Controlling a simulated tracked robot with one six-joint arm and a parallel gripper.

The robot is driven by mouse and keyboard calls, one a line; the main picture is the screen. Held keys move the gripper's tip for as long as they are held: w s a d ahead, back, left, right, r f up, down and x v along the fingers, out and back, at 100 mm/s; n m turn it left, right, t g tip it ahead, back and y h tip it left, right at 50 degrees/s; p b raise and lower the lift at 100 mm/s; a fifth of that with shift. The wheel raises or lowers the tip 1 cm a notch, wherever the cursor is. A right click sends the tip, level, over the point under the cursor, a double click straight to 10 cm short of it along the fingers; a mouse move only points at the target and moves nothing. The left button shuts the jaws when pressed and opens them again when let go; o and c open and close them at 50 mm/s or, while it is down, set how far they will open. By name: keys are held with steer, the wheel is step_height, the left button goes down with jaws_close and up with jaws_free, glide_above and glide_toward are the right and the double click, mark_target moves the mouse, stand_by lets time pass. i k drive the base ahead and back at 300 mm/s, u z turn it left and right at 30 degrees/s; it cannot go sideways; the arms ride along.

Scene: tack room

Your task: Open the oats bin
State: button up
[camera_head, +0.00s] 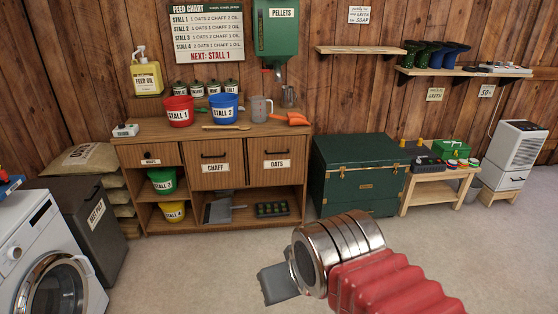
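The oats bin (277,177) is a wooden front with a white OATS label and a dark handle (278,153). It sits at the upper right of the wooden cabinet (228,131) and looks closed, level with the chaff bin (210,181) to its left. My gripper (276,284) shows as a grey block beyond a metal collar and red ribbed sleeve, low in the picture. It is in front of the cabinet, to the lower right of centre, clear of the oats bin. Its fingers cannot be made out, so its opening is unclear.
On the cabinet top stand a red bucket (178,111), a blue bucket (224,109), a clear jug (261,109) and an orange scoop (291,119). A green chest (358,184) stands right of the cabinet. A washing machine (48,265) is at left. The floor before the cabinet is clear.

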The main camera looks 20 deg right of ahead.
mark_target(273, 159)
steer(key=k, duration=0.2)
steer(key=z, duration=0.25)
steer(key=i, duration=0.6)
steer(key=z, duration=0.7)
steer(key=i, duration=1.45)
steer(key=u, duration=0.4)
steer(key=i, duration=0.65)
steer(key=u, duration=0.85)
steer(key=i, duration=0.55)
steer(key=u, duration=0.35)
